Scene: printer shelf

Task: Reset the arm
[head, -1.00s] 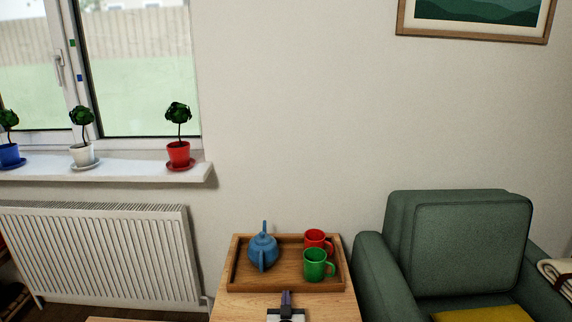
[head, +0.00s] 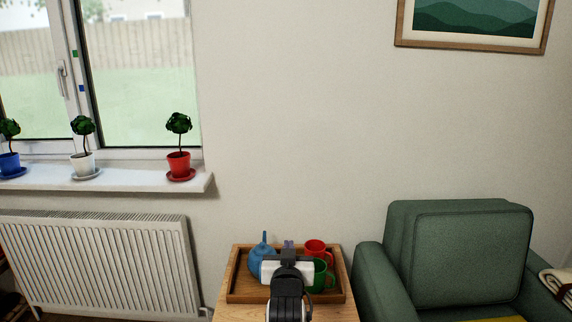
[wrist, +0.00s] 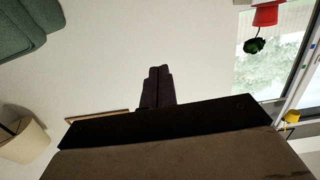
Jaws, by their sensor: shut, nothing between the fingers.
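My gripper (head: 289,245) shows in the head view at the bottom middle, in front of the tray on the small table. Its fingers are together and hold nothing; they also show together in the wrist view (wrist: 157,87), against bare wall. The red mug (head: 317,248) stands behind the green one. I cannot tell whether the gripper touches any of them.
A green armchair (head: 460,255) stands right of the table (head: 237,314). A radiator (head: 95,260) is at left under a sill (head: 135,182) with a red pot (head: 179,164), a white pot (head: 83,164) and a blue pot (head: 9,165). The wall above the tray is clear.

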